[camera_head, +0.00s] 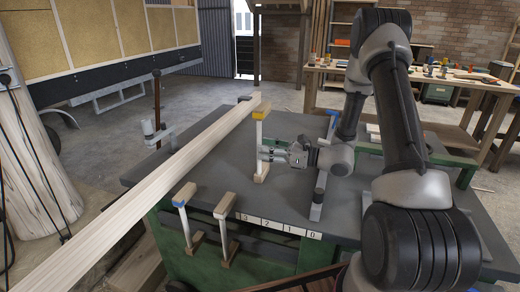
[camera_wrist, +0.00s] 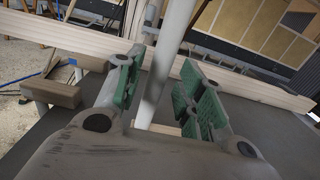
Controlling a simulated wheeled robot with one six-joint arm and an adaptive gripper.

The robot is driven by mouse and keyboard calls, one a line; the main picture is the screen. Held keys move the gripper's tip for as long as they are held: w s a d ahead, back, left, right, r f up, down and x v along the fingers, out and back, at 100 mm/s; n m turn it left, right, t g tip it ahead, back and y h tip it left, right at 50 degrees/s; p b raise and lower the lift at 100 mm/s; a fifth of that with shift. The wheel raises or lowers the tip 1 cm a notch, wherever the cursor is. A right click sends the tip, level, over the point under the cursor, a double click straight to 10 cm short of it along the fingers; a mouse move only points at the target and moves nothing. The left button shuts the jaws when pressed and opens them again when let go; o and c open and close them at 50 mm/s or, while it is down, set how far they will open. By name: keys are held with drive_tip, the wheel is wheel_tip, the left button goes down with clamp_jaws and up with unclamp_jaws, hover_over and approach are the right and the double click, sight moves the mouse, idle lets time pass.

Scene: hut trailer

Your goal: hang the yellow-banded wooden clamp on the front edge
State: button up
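The yellow-banded wooden clamp (camera_head: 259,134) stands upright over the dark table top, with its yellow-banded jaw at the top and a plain wooden jaw low down. My gripper (camera_head: 273,153) reaches its pale bar from the right, at the lower half. In the wrist view the bar (camera_wrist: 168,65) runs between my green-padded fingers (camera_wrist: 160,85). The fingers are apart, and a gap seems to show beside the bar. Whether the lower jaw rests on the table is hard to tell. The front edge (camera_head: 280,229) carries a numbered strip.
A blue-banded clamp (camera_head: 181,213) and another wooden-jawed clamp (camera_head: 222,230) hang at the front edge, left of the numbers. A long pale beam (camera_head: 165,180) crosses the table's left side. Bare table lies between.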

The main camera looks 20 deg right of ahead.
drive_tip(key=v, duration=0.9)
drive_tip(key=s+a+r+n+g+h, duration=0.25)
drive_tip(key=s+r+n+g, duration=0.25)
drive_tip(key=s+n, duration=0.3)
drive_tip(key=s+a+r+n+g+h, duration=0.25)
drive_tip(key=s+r+n+g, duration=0.3)
drive_tip(key=s, duration=0.45)
drive_tip(key=s+d+r+n+t+h, duration=0.5)
drive_tip(key=s+d+r+n+h, duration=0.2)
drive_tip(key=d+n+h, duration=0.3)
drive_tip(key=shift+s+d+r+n, duration=0.3)
drive_tip(key=shift+s+d+n, duration=0.4)
drive_tip(key=shift+d, duration=0.1)
drive_tip(key=o, duration=0.3)
drive_tip(key=shift+o, duration=0.2)
drive_tip(key=shift+a, duration=0.15)
